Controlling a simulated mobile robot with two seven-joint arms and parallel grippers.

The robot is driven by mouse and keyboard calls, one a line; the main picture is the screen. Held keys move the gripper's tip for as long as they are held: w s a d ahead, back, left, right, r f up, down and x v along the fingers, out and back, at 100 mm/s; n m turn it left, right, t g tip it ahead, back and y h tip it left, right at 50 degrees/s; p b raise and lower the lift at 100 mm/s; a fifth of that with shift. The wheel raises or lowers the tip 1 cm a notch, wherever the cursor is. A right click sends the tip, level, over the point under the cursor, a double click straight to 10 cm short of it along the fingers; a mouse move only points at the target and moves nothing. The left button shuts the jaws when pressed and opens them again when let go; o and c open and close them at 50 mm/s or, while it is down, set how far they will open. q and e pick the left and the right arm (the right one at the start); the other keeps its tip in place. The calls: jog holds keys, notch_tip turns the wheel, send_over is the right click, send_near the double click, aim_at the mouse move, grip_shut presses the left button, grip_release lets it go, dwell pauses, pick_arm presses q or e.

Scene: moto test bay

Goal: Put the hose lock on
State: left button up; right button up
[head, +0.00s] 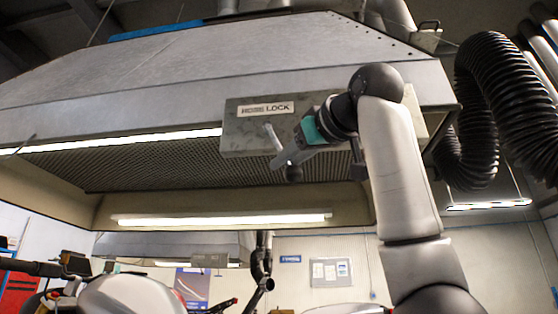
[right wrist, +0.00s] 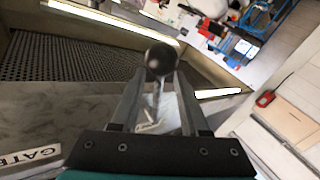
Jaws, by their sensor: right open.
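A grey box (head: 245,136) on the hood's front edge carries a white label (head: 266,109) reading HOSE LOCK. A pale bar (head: 272,138) shows below the label, and a dark round knob (head: 293,173) shows at my right gripper (head: 287,160). In the right wrist view the black ball knob (right wrist: 161,59) on a thin stem (right wrist: 157,98) appears between the fingertips of the right gripper (right wrist: 160,80). The fingers are apart; I cannot tell whether either touches the knob. My left gripper is out of view.
The hood (head: 180,85) spans the upper picture, with lit tubes (head: 220,219) beneath. A black ribbed hose (head: 478,120) hangs at right. A motorcycle (head: 130,295) stands below left.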

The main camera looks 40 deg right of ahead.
jog(key=shift+w+d+p, duration=0.2)
jog(key=shift+w+p, duration=0.1)
jog(key=shift+w, duration=0.85)
jog(key=shift+w+d+p, duration=0.2)
jog(key=shift+w+p, duration=0.1)
jog(key=shift+w, duration=0.8)
grip_shut()
